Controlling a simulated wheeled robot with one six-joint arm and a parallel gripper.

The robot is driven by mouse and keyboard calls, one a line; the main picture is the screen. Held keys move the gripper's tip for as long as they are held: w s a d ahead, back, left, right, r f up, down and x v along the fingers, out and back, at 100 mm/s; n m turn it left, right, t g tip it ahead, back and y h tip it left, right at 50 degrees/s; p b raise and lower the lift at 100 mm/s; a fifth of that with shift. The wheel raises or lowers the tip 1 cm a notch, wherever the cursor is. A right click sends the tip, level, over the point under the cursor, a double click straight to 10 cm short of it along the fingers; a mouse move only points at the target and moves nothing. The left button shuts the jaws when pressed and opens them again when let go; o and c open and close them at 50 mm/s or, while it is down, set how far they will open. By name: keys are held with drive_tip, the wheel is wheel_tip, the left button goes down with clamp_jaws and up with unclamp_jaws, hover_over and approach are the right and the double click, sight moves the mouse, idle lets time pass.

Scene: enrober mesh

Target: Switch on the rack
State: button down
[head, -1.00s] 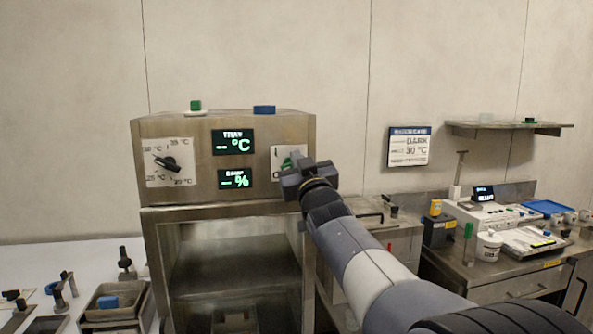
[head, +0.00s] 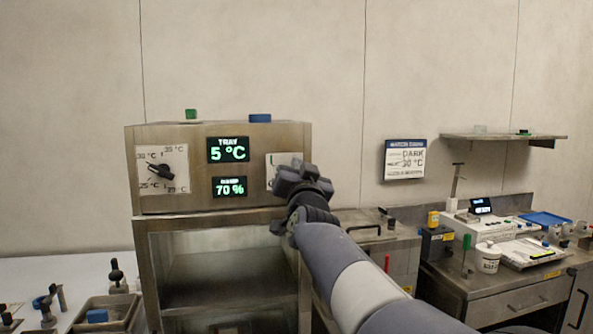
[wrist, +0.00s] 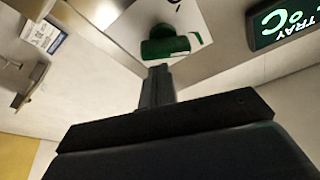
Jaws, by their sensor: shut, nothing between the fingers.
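The rack (head: 222,203) is a steel cabinet with a glass-fronted lower part, left of centre in the head view. Its lit tray display (head: 228,149) reads 5 °C and the lower display (head: 229,187) reads 70 %. A green switch (wrist: 165,47) on a white plate (head: 271,170) is at the panel's right; in the head view my gripper hides the switch. My gripper (head: 287,178) is shut and empty in front of that plate. In the wrist view its fingertips (wrist: 156,82) lie just by the green switch; I cannot tell whether they touch.
A temperature dial (head: 162,170) is on the panel's left. A green block (head: 191,114) and a blue block (head: 260,118) lie on top of the rack. A wall card (head: 405,160) hangs right. A bench (head: 480,298) with instruments stands right; a white table (head: 60,268) with small tools is left.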

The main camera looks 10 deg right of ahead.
drive_tip(key=r, duration=0.1)
drive_tip(key=d+r+p, duration=0.1)
drive_tip(key=r, duration=0.1)
drive_tip(key=shift+s+d, duration=0.15)
drive_tip(key=shift+d, duration=0.2)
drive_tip(key=b+v, duration=0.1)
drive_tip(key=v, duration=0.9)
drive_tip(key=shift+a+b, duration=0.35)
drive_tip(key=shift+w+f, duration=0.15)
drive_tip(key=shift+w, duration=0.1)
drive_tip(key=x, duration=0.5)
drive_tip(key=shift+s+a+f+n+y+p, duration=0.1)
drive_tip(key=shift+s+a+n+y+p, duration=0.3)
drive_tip(key=shift+s+n+y+p, duration=1.2)
drive_tip(key=shift+a+f+n+y+p, duration=0.1)
drive_tip(key=shift+a+n+y, duration=0.3)
drive_tip(key=shift+n, duration=2.45)
drive_tip(key=shift+s+a+n+y+p, duration=0.4)
drive_tip(key=shift+s+n+y+p, duration=0.55)
drive_tip(key=shift+n, duration=1.3)
drive_tip(key=shift+w, duration=0.1)
